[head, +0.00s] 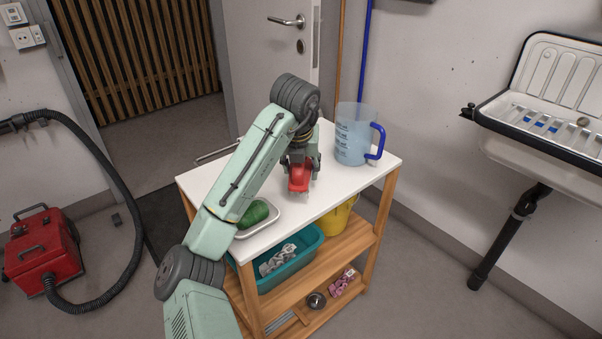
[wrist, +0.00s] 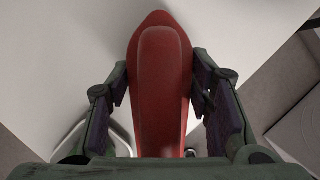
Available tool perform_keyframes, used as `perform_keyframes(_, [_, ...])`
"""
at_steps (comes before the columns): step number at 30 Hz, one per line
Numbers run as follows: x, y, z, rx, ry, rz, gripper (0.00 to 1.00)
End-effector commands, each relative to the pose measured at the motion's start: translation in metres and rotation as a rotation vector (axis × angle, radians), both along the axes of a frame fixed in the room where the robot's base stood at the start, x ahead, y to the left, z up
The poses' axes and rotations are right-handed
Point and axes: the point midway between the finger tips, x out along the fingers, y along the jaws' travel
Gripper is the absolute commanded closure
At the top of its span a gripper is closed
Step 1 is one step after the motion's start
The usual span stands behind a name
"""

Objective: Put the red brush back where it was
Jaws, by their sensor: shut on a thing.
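The red brush (head: 299,179) is between the fingers of my gripper (head: 301,164), over the white top of the wooden cart (head: 335,191). In the wrist view the red brush (wrist: 162,85) runs lengthwise between the two finger pads, and my gripper (wrist: 160,105) is shut on it. In the head view my gripper hides the brush's upper part. I cannot tell whether the brush touches the cart top or hangs just above it.
A blue measuring jug (head: 354,135) stands right of the brush. A green object (head: 254,214) lies in a white tray (head: 270,216) at the front left. The lower shelves hold a teal basin (head: 305,246) and a yellow bucket (head: 340,217). The cart top around the brush is clear.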

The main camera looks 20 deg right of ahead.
Motion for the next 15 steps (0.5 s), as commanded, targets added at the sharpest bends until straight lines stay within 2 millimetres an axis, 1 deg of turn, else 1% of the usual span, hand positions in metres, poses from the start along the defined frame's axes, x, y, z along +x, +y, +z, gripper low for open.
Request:
perform_keyframes(5, [0.011, -0.005, 0.000, 0.000, 0.000, 0.001, 0.76])
perform_keyframes(12, [0.011, -0.005, -0.033, -0.001, -0.001, 0.000, 0.76])
perform_keyframes(15, [0.012, -0.005, -0.035, -0.001, -0.003, 0.000, 0.76])
